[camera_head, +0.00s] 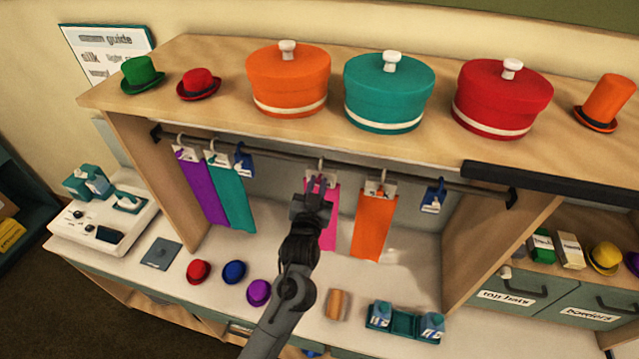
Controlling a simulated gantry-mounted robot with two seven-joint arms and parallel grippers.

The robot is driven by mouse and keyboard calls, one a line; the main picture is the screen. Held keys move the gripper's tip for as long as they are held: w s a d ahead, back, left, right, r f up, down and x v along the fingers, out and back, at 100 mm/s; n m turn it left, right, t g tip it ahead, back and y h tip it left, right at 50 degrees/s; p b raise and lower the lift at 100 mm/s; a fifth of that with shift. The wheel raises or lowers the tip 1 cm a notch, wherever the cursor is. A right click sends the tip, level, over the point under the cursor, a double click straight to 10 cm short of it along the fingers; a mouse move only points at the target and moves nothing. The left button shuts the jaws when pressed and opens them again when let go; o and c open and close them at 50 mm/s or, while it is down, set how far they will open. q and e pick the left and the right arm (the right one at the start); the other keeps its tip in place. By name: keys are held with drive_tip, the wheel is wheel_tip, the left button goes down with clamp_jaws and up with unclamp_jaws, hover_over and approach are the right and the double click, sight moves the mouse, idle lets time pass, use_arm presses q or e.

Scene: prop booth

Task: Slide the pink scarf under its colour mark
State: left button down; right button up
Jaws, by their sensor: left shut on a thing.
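The pink scarf (329,231) hangs from the rail (290,164) inside the open booth, near the middle. A white hanger clip (320,174) shows at its top. My left gripper (314,188) is at the scarf's upper part and is shut on it. The gripper and wrist cover much of the scarf's left side. A purple scarf (203,192) and a teal scarf (231,196) hang to the left, and an orange scarf (374,225) hangs to the right. I cannot make out a pink colour mark. My right gripper is not in view.
Blue tags (433,196) hang on the rail at right and beside the teal scarf. Hat boxes (388,92) and small hats stand on the top shelf. Small red, blue and purple hats (259,291) lie on the counter below.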

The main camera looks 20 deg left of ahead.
use_arm(q)
drive_tip(key=shift+a, duration=0.1)
drive_tip(key=c, duration=1)
unclamp_jaws()
drive_tip(key=shift+c, duration=0.2)
drive_tip(key=b+v, duration=0.2)
drive_tip(key=v, duration=0.9)
